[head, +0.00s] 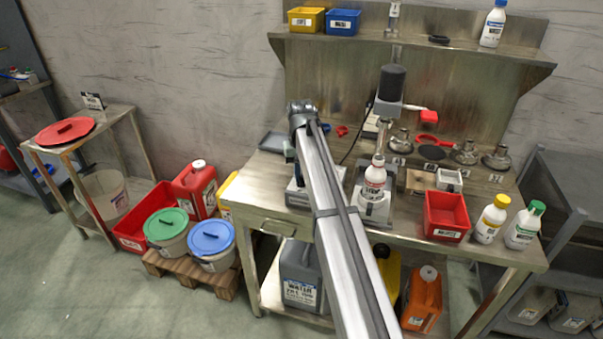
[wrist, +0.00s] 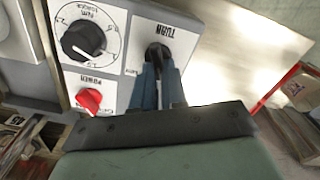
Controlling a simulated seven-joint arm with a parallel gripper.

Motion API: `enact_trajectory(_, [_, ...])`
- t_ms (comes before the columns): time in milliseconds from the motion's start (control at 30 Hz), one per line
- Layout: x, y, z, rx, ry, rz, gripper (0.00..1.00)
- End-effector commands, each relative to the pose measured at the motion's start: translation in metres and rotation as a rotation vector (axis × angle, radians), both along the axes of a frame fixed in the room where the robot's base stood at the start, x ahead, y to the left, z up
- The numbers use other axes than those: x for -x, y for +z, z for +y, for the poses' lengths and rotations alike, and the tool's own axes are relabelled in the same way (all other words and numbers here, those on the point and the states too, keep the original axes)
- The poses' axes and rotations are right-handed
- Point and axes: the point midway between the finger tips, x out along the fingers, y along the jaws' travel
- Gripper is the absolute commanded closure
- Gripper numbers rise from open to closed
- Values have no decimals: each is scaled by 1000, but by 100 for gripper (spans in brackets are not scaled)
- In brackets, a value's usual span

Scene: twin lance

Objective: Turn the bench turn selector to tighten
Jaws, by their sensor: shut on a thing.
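In the wrist view, the turn selector (wrist: 154,50) is a small dark knob on a white plate marked TURN, which appears upside down. My gripper (wrist: 158,72) has its two blue fingers shut on this selector. The fingers cover much of the knob, so I cannot tell which mark it points to. In the head view, the grey control box (head: 297,194) stands on the bench (head: 262,190), partly behind my arm. My gripper and the selector cannot be made out there.
Beside the selector on the panel are a black torque dial (wrist: 84,40) and a red power switch (wrist: 89,99). In the head view, a white bottle (head: 374,178) stands in the bench machine right of my arm. A red bin (head: 446,216) sits further right.

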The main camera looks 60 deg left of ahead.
Motion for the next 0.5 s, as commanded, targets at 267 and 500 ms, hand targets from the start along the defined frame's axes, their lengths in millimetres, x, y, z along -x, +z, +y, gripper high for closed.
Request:
enact_trajectory(267, [1, 0, 0, 0, 73, 0, 100])
enact_trajectory(500, [1, 0, 0, 0, 85, 1, 100])
